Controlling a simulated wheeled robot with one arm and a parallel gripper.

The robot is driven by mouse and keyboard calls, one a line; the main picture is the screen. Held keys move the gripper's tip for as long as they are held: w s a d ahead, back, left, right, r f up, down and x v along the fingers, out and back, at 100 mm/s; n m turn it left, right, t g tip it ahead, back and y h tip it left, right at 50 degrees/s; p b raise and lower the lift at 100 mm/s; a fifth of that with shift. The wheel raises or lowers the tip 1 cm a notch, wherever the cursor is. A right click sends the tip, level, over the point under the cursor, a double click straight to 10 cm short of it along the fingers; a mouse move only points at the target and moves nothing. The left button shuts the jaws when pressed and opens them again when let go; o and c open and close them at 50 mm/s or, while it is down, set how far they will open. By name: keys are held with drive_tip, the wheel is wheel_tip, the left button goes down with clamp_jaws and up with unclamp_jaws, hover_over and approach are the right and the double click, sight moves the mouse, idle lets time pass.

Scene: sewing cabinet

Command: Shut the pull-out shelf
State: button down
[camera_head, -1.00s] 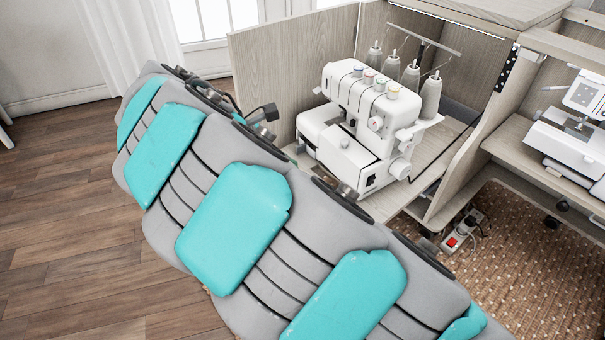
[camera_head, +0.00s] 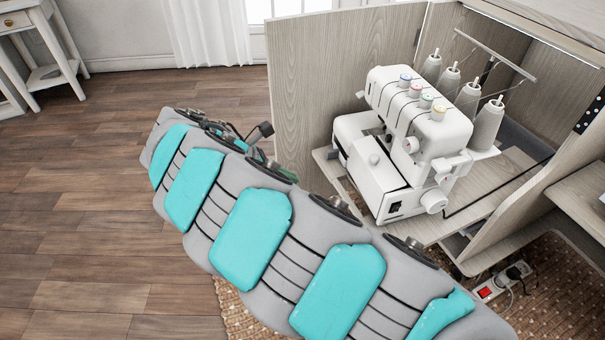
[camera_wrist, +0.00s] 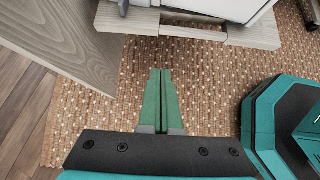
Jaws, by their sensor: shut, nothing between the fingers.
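The pull-out shelf (camera_head: 430,231) is a light wood-grain board in the cabinet's open bay. It carries a white overlock machine (camera_head: 400,150) and sticks out toward me. In the wrist view its front edge (camera_wrist: 128,20) with a notch crosses the top, and the machine's base (camera_wrist: 222,8) stands on it. My gripper (camera_wrist: 161,72) shows in the wrist view with its green fingers together and empty. Its tips point toward the shelf's front edge, with a gap of rug visible between.
An open cabinet door (camera_head: 305,90) stands left of the shelf; its panel (camera_wrist: 60,35) also shows at left in the wrist view. A wood partition (camera_head: 540,165) bounds the right. A power strip (camera_head: 497,285) lies on the woven rug (camera_head: 560,280). Open floor lies left.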

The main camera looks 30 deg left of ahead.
sight(333, 182)
drive_tip(key=w+d+f+b, duration=0.1)
drive_tip(key=w+d+f, duration=0.4)
drive_tip(key=w+d, duration=0.1)
drive_tip(key=shift+w+d+f+b, duration=0.2)
drive_tip(key=shift+w+f+b, duration=0.15)
drive_tip(key=shift+w, duration=0.35)
drive_tip(key=shift+d, duration=0.1)
drive_tip(key=shift+w+d+p, duration=0.15)
drive_tip(key=shift+w+p, duration=0.1)
drive_tip(key=shift+p, duration=0.1)
drive_tip(key=w+d+p, duration=0.3)
drive_tip(key=w+d, duration=0.4)
drive_tip(key=w, duration=0.1)
drive_tip(key=w+d+p, duration=0.4)
drive_tip(key=w+d, duration=0.3)
drive_tip(key=w, duration=0.1)
drive_tip(key=w+d+p, duration=0.3)
drive_tip(key=w+d, duration=0.4)
drive_tip(key=w, duration=0.1)
drive_tip(key=shift+w+p, duration=0.2)
drive_tip(key=shift+p, duration=0.1)
drive_tip(key=shift+w+d, duration=0.4)
drive_tip(key=shift+w, duration=0.2)
